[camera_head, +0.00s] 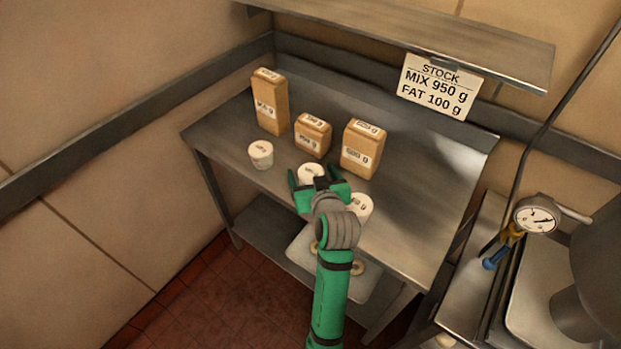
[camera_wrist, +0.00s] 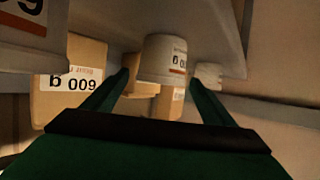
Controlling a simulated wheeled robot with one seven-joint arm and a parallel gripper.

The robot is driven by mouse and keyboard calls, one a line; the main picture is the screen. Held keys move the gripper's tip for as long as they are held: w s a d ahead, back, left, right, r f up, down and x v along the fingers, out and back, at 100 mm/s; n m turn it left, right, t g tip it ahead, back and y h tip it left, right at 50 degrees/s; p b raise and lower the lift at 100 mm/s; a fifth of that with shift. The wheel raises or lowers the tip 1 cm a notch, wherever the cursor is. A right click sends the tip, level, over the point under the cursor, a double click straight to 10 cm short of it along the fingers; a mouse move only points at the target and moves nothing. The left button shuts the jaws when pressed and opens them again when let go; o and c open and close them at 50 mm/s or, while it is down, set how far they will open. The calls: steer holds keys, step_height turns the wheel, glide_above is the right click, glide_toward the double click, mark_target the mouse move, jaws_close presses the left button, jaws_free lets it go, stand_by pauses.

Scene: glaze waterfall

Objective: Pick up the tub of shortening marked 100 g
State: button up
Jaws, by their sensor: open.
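Three white tubs stand on the steel table (camera_head: 415,215): a left tub (camera_head: 261,154), a middle tub (camera_head: 311,171) and a right tub (camera_head: 360,205) partly hidden behind my arm. My gripper (camera_head: 314,179) is open at the middle tub, its green fingers on either side. The wrist view is upside down; the middle tub (camera_wrist: 165,57) lies ahead between the fingertips (camera_wrist: 160,78), and I cannot tell whether they touch it. Its label shows zeros, but I cannot read it in full. The right tub (camera_wrist: 30,28) is close at upper left, its label cut off.
Behind the tubs stand a tall carton (camera_head: 270,104), a small carton (camera_head: 312,136) and a carton marked 600 g (camera_head: 361,149). A stock sign (camera_head: 440,87) reads "MIX 950 g, FAT 100 g" under a shelf (camera_head: 420,38). A gauge (camera_head: 536,217) is at right. The table's right side is clear.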

mark_target(310, 170)
steer(key=x, duration=0.5)
steer(key=shift+f, duration=0.1)
steer(key=shift+a, duration=0.1)
steer(key=c, duration=1)
steer(key=shift+c, duration=0.8)
